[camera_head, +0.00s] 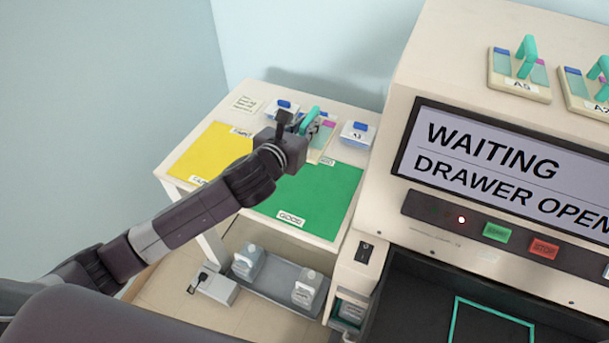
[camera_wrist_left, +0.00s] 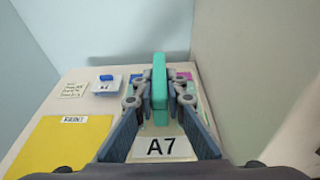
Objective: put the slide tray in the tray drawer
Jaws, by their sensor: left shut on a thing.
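The slide tray (camera_head: 321,152), a cream plate with a teal upright handle, is at the back of the side table, behind the green mat. In the left wrist view its label reads A7 (camera_wrist_left: 160,147). My left gripper (camera_head: 307,124) is shut on the teal handle (camera_wrist_left: 159,82), with one finger on each side. The gripper hides much of the tray, and I cannot tell whether the tray touches the table. The tray drawer (camera_head: 400,300) is open at the lower right below the machine's buttons, with a teal outline on its dark floor. My right gripper is not in view.
The machine's screen (camera_head: 515,165) reads WAITING, DRAWER OPEN. Trays A5 (camera_head: 520,88) and another stand on its top. The table has a yellow mat (camera_head: 210,150), a green mat (camera_head: 315,195) and small white blue-topped items (camera_head: 357,134). Bottles (camera_head: 248,262) stand on a lower shelf.

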